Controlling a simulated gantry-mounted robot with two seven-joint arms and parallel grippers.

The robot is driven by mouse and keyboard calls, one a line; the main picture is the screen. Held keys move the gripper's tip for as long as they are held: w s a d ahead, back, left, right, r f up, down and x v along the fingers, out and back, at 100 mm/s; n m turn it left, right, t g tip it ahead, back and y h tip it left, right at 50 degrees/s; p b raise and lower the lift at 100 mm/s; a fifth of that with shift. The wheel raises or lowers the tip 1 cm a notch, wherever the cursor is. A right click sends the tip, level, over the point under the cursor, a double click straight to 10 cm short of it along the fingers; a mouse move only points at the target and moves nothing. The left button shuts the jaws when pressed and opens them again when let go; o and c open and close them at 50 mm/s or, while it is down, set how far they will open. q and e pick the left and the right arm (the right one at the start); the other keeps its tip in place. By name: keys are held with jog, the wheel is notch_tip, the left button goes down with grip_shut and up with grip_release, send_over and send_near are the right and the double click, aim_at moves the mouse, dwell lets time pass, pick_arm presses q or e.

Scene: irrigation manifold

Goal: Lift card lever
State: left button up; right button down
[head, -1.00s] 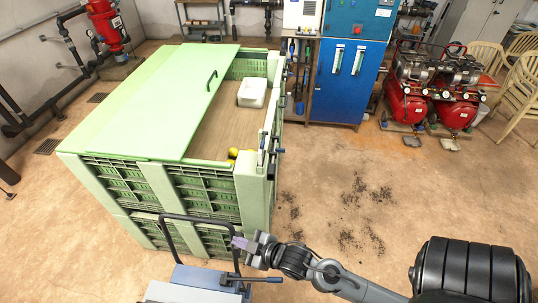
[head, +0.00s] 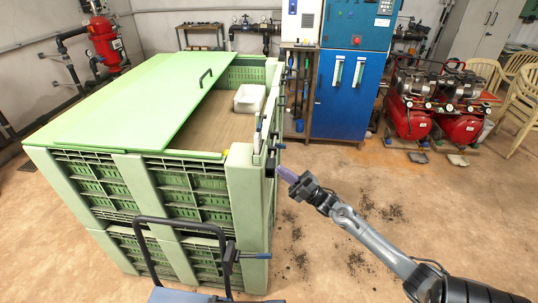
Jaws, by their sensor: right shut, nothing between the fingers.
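I cannot tell for sure which part is the card lever. Small dark levers and fittings (head: 276,141) line the right wall of the green crate (head: 245,190), near its front right corner. My right gripper (head: 286,174) has purplish fingertips. It is shut and empty, just right of that corner and close to the lowest dark fitting; whether it touches is not clear. My left gripper is not in view.
A green lid (head: 135,105) with a black handle covers the crate's left part. A white box (head: 249,98) lies inside the crate. A blue cabinet (head: 338,95) and red compressors (head: 408,118) stand behind. The floor right of the crate is open, with dark debris (head: 300,235).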

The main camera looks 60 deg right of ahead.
jog(key=d+n+y+b, duration=0.3)
jog(key=d+n+b, duration=0.1)
jog(key=d+b, duration=0.4)
jog(key=shift+s+d+f+n+y+b, duration=0.15)
jog(key=shift+s+f+n+y+b, duration=0.2)
jog(key=shift+b, duration=0.75)
jog(key=shift+w, duration=0.1)
jog(key=x, duration=1.4)
jog(key=shift+p, duration=0.4)
jog(key=shift+d+r, duration=0.1)
jog(key=shift+r, duration=0.05)
